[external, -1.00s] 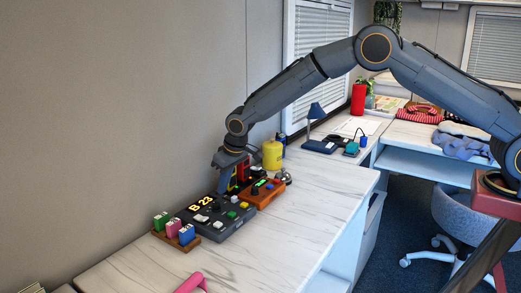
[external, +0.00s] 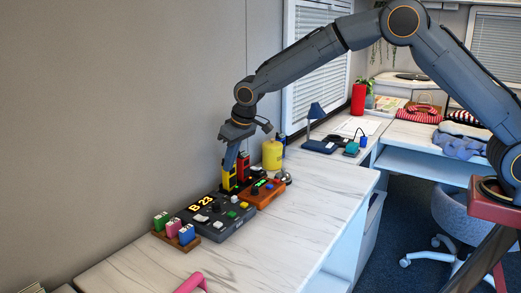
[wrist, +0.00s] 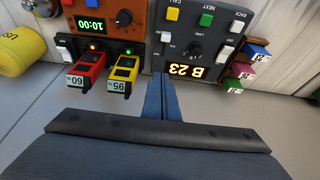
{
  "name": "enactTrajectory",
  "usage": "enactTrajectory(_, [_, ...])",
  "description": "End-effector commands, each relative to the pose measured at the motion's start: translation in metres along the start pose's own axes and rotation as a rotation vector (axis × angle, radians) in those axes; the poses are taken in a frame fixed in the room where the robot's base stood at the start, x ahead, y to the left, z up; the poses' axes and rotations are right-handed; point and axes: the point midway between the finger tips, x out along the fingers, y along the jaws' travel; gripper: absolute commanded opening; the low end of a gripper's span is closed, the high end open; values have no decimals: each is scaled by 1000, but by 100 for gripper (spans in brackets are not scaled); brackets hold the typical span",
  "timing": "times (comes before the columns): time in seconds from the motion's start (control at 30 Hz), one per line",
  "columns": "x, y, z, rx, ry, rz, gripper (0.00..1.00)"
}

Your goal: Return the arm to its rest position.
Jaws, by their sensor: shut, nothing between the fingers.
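My gripper (external: 231,165) is at the end of my arm, above the back edge of a dark control box (external: 217,219) with a lit "B 23" display. Its fingers are shut with nothing between them; they also show together in the wrist view (wrist: 160,82). The arm is stretched out over the counter, bent at a high elbow. A yellow device (wrist: 123,72) and a red device (wrist: 86,70) stand beside each other behind the boxes, near the fingers. In the wrist view the fingertips overlap the dark box's edge; I cannot tell the exact gap.
An orange box (external: 262,193) with a green display sits right of the dark box. A rack with coloured blocks (external: 176,232) is at its left. A yellow cylinder (external: 272,155) and a blue lamp (external: 316,120) stand farther back.

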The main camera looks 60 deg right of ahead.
Motion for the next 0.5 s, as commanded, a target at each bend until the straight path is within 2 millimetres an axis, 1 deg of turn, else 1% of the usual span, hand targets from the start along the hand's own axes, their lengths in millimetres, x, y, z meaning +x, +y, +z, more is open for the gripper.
enactTrajectory(0.07, [-2, 2, 3, 0, -3, 1, 0])
enactTrajectory(0.13, [-7, 9, 12, 0, -12, 2, 0])
enactTrajectory(0.17, [-10, 14, 18, 0, -17, 3, 0])
enactTrajectory(0.23, [-21, 28, 40, 0, -37, 6, 0])
enactTrajectory(0.27, [-26, 35, 52, -2, -48, 7, 0])
enactTrajectory(0.37, [-46, 59, 100, -2, -88, 10, 0])
enactTrajectory(0.4, [-53, 68, 122, -3, -104, 11, 0])
enactTrajectory(0.47, [-64, 82, 155, -4, -129, 12, 0])
enactTrajectory(0.5, [-72, 90, 178, -5, -144, 11, 0])
